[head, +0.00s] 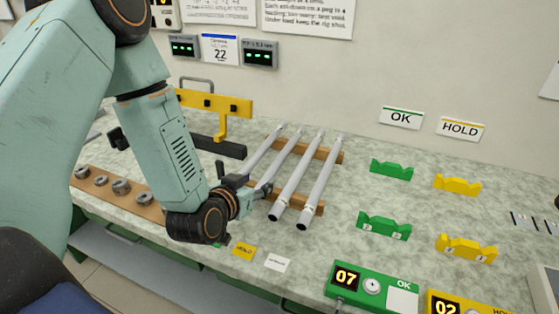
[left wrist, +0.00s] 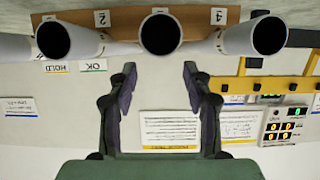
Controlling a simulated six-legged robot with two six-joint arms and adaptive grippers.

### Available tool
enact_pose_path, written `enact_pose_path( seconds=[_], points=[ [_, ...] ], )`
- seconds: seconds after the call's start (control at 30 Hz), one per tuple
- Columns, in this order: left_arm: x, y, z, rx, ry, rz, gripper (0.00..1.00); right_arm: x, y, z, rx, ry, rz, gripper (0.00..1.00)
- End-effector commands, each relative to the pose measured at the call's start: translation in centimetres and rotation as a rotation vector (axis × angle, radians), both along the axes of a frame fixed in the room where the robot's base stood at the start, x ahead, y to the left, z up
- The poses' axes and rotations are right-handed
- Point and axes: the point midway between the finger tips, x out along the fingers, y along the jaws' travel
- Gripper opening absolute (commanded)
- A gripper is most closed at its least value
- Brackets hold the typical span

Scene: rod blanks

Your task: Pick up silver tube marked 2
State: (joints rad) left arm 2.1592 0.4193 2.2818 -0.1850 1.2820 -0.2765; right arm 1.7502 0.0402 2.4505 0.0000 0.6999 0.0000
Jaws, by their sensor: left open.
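Several silver tubes lie side by side, sloping away on wooden supports; the third from left (head: 297,180) and rightmost (head: 320,185) show well in the head view. My left gripper (head: 264,188) is open and empty at their near ends. In the left wrist view, upside down, the gripper (left wrist: 160,72) frames the middle tube (left wrist: 160,36), apart from its open end. Another tube (left wrist: 80,42) lies to the left. A label reading 2 (left wrist: 102,18) shows between these two; a label 4 (left wrist: 218,16) is right of the middle tube. Which tube each label marks is unclear.
Green holders (head: 391,169) and yellow holders (head: 457,185) stand right of the tubes. A yellow bracket (head: 215,103) stands behind left. A wooden strip with metal rings (head: 121,187) lies at left. Green box 07 (head: 350,283) is at the front. Bench between tubes and holders is clear.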

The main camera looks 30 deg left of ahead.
Motion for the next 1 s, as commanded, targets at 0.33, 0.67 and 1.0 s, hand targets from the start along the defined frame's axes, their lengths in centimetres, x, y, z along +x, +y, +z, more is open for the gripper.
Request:
enact_pose_path(
  seconds=[0.33, 0.67, 1.0],
  points=[
    [3.9, 0.5, -2.5, 0.002, -0.003, 0.000, 0.50, 0.0, 0.0, -1.3, 0.000, 0.000, 0.000, 0.40],
    [5.2, 0.6, -2.8, -0.001, 0.000, 0.000, 0.50, 0.0, 0.0, -1.4, 0.000, 0.000, 0.000, 0.40],
    [5.3, 0.6, -2.8, 0.000, -0.001, 0.001, 0.25, 0.0, 0.0, -1.4, 0.000, -0.001, 0.000, 0.40]
  ],
)
